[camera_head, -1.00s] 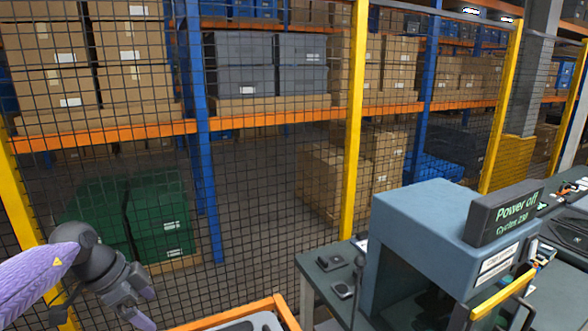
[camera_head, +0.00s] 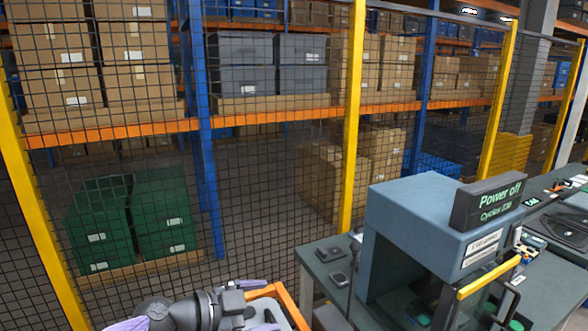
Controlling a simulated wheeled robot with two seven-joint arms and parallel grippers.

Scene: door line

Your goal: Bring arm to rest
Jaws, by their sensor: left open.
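My left gripper (camera_head: 266,306) is low in the head view, a little left of centre. Its arm comes in from the bottom left. My right gripper is out of view.
A blue-grey machine (camera_head: 412,205) with a sign reading "Power off" (camera_head: 490,203) stands on a dark table (camera_head: 322,262) at the right. A yellow bar (camera_head: 490,276) crosses its front. A mesh fence with yellow posts (camera_head: 352,120) closes off the storage racks behind.

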